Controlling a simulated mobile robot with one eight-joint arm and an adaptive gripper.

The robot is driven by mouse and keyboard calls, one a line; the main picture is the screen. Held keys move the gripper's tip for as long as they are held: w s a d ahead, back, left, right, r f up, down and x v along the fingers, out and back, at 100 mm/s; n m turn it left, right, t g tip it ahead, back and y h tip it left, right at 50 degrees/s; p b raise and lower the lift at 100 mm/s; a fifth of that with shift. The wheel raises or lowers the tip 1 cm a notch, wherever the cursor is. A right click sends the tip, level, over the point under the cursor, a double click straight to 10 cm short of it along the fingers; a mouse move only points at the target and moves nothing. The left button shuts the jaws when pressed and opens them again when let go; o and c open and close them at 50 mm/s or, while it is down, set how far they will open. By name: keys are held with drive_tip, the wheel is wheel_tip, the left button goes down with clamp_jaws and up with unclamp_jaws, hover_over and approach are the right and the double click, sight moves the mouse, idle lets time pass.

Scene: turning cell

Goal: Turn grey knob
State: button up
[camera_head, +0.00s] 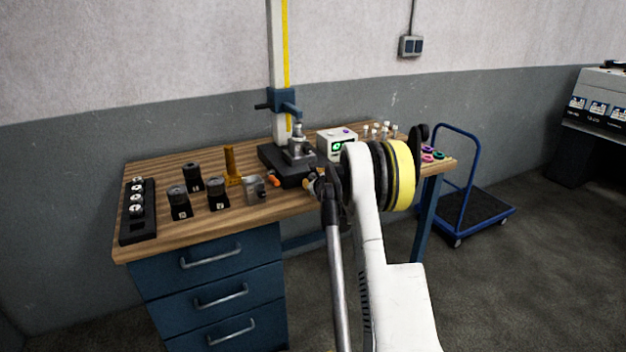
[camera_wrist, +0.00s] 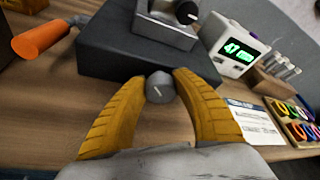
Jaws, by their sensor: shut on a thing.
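The grey knob (camera_wrist: 159,88) is a small round knob with a light line on its face, in the middle of the wrist view. It sits at the front of a dark block-shaped base (camera_wrist: 130,52). My gripper (camera_wrist: 161,80) has two yellow ribbed fingers, one on each side of the knob, and is shut on it. The line on the knob is slightly tilted. In the head view the dark base (camera_head: 277,158) shows on the bench, while my arm hides the knob.
A white box with a green display (camera_wrist: 232,47) stands right of the base. An orange handle (camera_wrist: 40,39) lies at left. A black knob (camera_wrist: 186,12) is on the metal fixture above. The wooden bench (camera_head: 150,172) holds a black rack (camera_head: 151,211) and several dark holders.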

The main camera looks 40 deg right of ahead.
drive_tip(key=o, duration=1.2)
